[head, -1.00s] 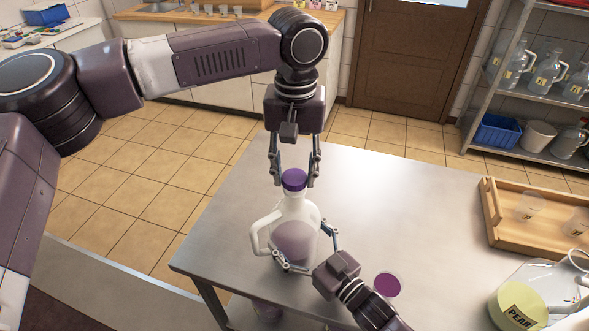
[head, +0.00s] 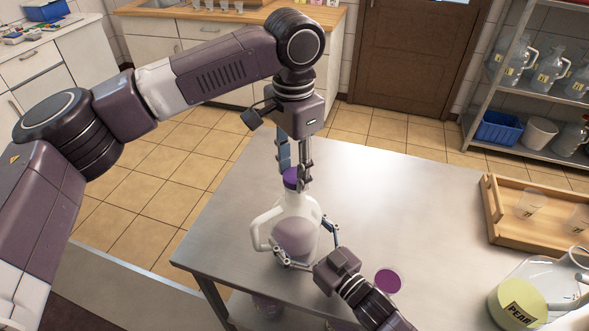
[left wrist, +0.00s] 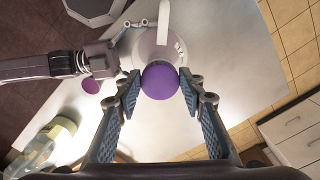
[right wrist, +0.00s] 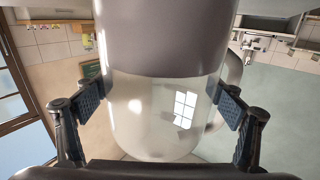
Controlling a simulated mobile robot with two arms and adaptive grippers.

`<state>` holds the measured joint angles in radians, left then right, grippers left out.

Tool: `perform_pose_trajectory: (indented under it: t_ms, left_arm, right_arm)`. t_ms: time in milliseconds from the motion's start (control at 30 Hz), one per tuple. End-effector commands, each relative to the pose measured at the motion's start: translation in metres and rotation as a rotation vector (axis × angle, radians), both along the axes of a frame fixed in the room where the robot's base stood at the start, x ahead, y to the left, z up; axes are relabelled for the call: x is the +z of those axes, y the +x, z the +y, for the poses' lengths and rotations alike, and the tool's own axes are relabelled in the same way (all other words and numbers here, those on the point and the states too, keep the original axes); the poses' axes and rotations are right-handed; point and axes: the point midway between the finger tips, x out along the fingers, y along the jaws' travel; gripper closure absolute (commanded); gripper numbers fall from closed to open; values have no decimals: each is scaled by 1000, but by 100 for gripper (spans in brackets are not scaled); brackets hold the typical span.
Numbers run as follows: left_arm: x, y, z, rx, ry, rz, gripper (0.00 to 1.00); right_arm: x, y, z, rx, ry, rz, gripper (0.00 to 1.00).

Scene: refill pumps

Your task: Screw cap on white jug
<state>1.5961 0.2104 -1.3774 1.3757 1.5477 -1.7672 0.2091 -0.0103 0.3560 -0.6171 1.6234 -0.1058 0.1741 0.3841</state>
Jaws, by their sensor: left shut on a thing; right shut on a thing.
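The white jug (head: 296,232) stands upright on the steel table, with purple contents low in its body and its handle to the left. The purple cap (head: 291,178) sits on the jug's mouth; how far it is threaded cannot be told. My left gripper (head: 293,182) comes down from above and is shut on the cap. In the left wrist view the cap (left wrist: 160,80) lies between both finger pads. My right gripper (head: 305,256) is shut around the jug's body from the front right. In the right wrist view the jug (right wrist: 160,100) fills the space between the fingers.
A purple disc-like object (head: 388,281) lies on the table (head: 400,210) right of my right gripper. A wooden tray (head: 490,215) with cups is on the right. The table's middle right is clear.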

Motion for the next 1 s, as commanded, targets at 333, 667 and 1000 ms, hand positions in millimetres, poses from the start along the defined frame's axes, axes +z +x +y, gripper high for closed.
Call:
perform_pose_trajectory:
  t_ms: [333, 667, 1000]
  left_arm:
    - [0, 3, 0, -628, -3, 0, 72]
    - [0, 5, -1, -1226, -3, -1, 72]
    - [0, 7, -3, -1844, -2, -2, 72]
  right_arm:
    - [1, 0, 0, 0, 0, -3, 80]
    - [1, 0, 0, 1, 0, -3, 80]
    - [1, 0, 0, 1, 0, -2, 80]
